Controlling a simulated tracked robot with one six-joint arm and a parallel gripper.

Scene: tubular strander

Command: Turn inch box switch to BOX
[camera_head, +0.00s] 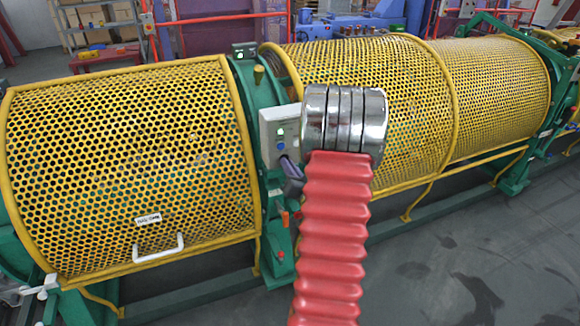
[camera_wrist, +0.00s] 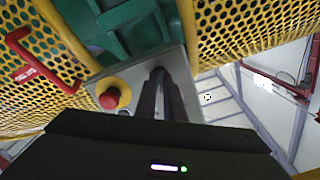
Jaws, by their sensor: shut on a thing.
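The inch box (camera_head: 270,128) is a light grey control box on the green stand between the yellow mesh guards. In the head view it shows a green and a blue round element on its face. My gripper (camera_head: 287,164) is at the lower part of this face, partly behind my arm. In the wrist view the grey panel (camera_wrist: 138,74) carries a red button on a yellow base (camera_wrist: 110,98). My dark fingers (camera_wrist: 158,78) reach the panel beside that button and are shut on the switch. The fingers hide the switch, so its pointed position cannot be read.
Yellow mesh guards stand left (camera_head: 130,165) and right (camera_head: 370,90) of the box. A white handle (camera_head: 158,250) sticks out of the left guard. Grey floor (camera_head: 450,260) is free at the lower right.

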